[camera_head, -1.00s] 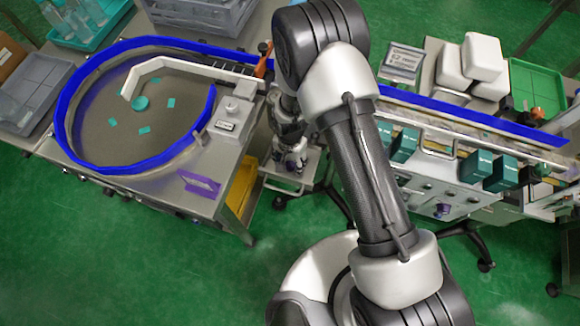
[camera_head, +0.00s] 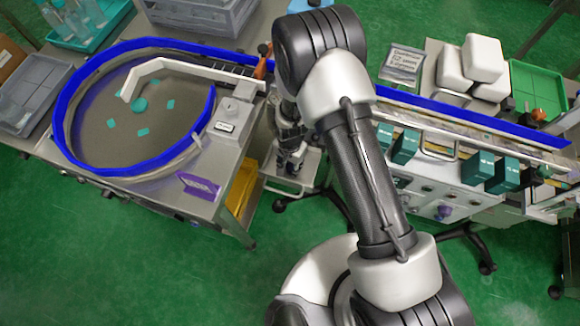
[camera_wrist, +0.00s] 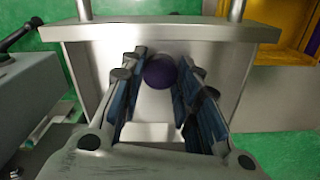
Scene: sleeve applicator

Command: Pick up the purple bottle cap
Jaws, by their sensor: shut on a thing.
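The purple bottle cap (camera_wrist: 160,71) shows in the wrist view as a round, dark purple shape between the far ends of my gripper's two fingers. My gripper (camera_wrist: 160,84) is shut on it, with one dark finger on each side. A pale metal surface lies behind and beneath the cap; I cannot tell whether the cap touches it. In the head view my gripper (camera_head: 290,165) points down at a small metal cart (camera_head: 300,185) between the two machines. The cap cannot be made out there.
A round feeder with a blue rim (camera_head: 65,115) stands left, with several teal pieces inside. A conveyor with a blue rail (camera_head: 470,115) and teal boxes (camera_head: 478,168) stands right. Two metal posts (camera_wrist: 236,10) rise near the plate's far edge. Green floor is open in front.

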